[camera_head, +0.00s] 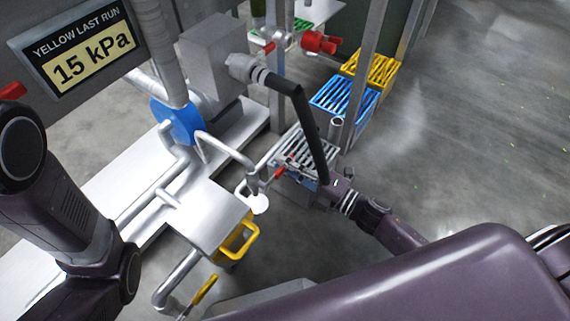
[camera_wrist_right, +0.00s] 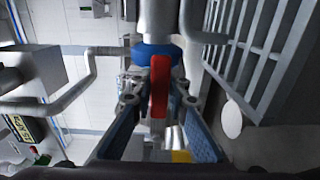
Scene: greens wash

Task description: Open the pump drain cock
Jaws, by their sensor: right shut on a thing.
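A small red lever (camera_head: 279,172) sits on the pipework in front of the blue pump body (camera_head: 178,123); I take it as the drain cock's handle. My right gripper (camera_head: 292,166) is at it, its arm coming in from the lower right. In the wrist view the red lever (camera_wrist_right: 159,88) stands between the two fingers of my right gripper (camera_wrist_right: 158,102), which is shut on it. The lever runs lengthwise in that picture, below a blue collar (camera_wrist_right: 157,54) on a grey pipe. My left arm shows at the left of the head view; its gripper is outside the picture.
A sign reading 15 kPa (camera_head: 82,55) hangs at upper left. A black hose (camera_head: 312,130) runs down beside the right gripper. Blue (camera_head: 343,97) and yellow (camera_head: 371,68) slatted crates stand behind.

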